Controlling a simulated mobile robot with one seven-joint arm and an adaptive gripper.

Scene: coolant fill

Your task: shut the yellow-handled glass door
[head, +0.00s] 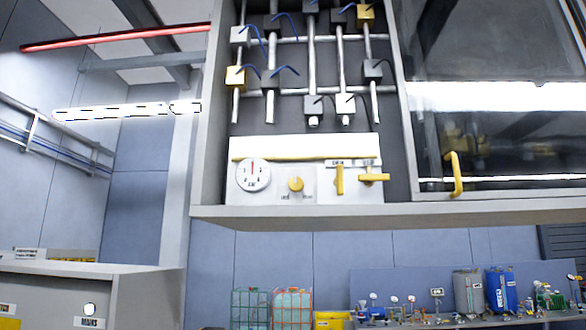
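The glass door (500,130) with its yellow handle (455,176) fills the right side of the head view. The handle is upright near the pane's lower left corner. The dark pane reflects a bright strip of light, and its right end runs out of the picture. The cabinet (300,213) to its left is uncovered, with pipes and controls in plain sight, so the door stands open. The cabinet's top is out of the picture. My gripper is not in view.
Inside the cabinet are a white panel with a dial (253,174), a yellow knob (296,184) and yellow levers (372,177). Below and behind, a bench holds a grey tank (468,292) and a blue tank (501,290). A grey console (95,272) stands lower left.

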